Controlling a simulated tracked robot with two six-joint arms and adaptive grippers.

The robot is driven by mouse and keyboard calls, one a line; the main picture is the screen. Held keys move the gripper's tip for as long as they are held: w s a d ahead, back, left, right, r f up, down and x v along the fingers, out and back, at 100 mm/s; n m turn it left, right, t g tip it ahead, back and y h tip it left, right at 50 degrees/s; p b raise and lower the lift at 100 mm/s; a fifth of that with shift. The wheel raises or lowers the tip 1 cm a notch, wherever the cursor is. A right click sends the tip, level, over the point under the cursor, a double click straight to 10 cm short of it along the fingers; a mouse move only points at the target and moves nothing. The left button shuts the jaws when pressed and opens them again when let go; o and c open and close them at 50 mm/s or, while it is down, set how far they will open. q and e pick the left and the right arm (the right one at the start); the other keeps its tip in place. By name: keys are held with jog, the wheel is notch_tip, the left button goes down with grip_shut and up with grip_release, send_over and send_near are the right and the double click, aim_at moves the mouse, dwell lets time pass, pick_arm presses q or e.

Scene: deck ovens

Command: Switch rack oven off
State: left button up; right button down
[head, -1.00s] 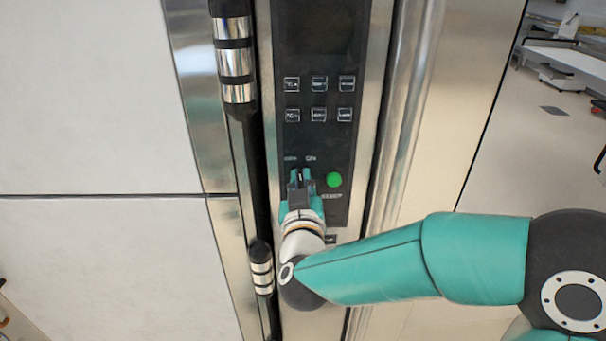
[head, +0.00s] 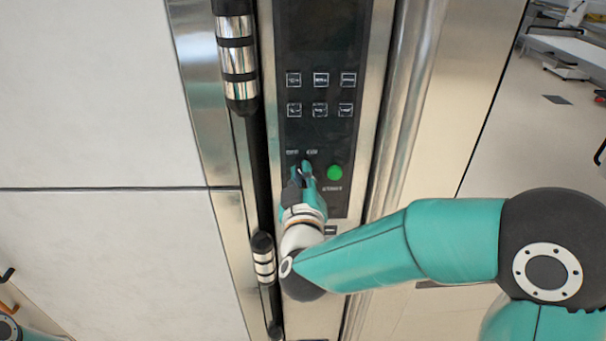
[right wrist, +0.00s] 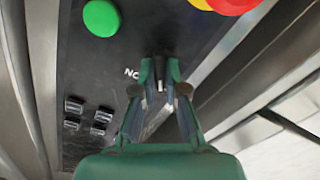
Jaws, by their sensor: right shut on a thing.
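The rack oven's dark control panel (head: 318,130) stands upright in the middle of the head view. My right gripper (head: 303,170) is at the lower left of the panel, left of a round green button (head: 335,173) and just under two small labels. In the right wrist view its fingers (right wrist: 161,78) are closed together on a small rotary switch at the panel face. The switch is mostly hidden between the fingertips, so its setting cannot be read. My left gripper is not in view; only part of my left arm shows at the bottom left corner.
Several small square buttons (head: 321,94) sit higher on the panel. A red and yellow button (right wrist: 225,4) shows at the top of the right wrist view. A black and chrome handle (head: 238,60) runs left of the panel. Open floor (head: 535,130) lies at the right.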

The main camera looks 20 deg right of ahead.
jog(key=c, duration=1.2)
grip_release()
jog(key=v, duration=1.1)
jog(key=shift+s+a, duration=0.1)
jog(key=shift+s, duration=0.3)
